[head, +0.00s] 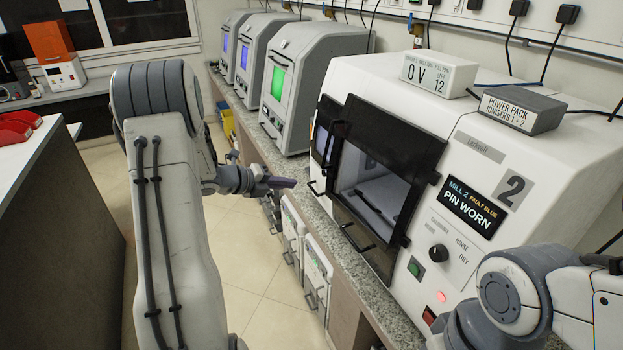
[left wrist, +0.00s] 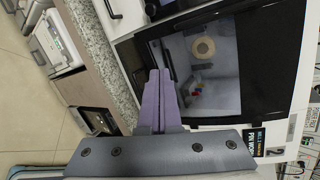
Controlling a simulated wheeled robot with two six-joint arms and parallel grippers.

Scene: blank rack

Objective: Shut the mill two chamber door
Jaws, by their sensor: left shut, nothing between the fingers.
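Mill two (head: 470,150) is a white cabinet at the right of the head view, with a large "2" and a display reading "MILL 2 FAULT BLUE PIN WORN". Its black-framed chamber (head: 375,190) shows a pale interior, so it stands at least partly open. A dark panel with a black bar handle (head: 357,240) is below the opening; I cannot tell how the door is hinged. The chamber interior (left wrist: 205,65) also shows in the left wrist view. My left gripper (head: 280,182), with purple fingers, is shut and empty, left of the chamber and apart from it. My right gripper is out of view.
Grey instruments (head: 315,75) with lit screens stand farther along the bench. A power pack (head: 520,108) and a white label box (head: 438,72) sit on the mill. The aisle floor (head: 260,255) is clear.

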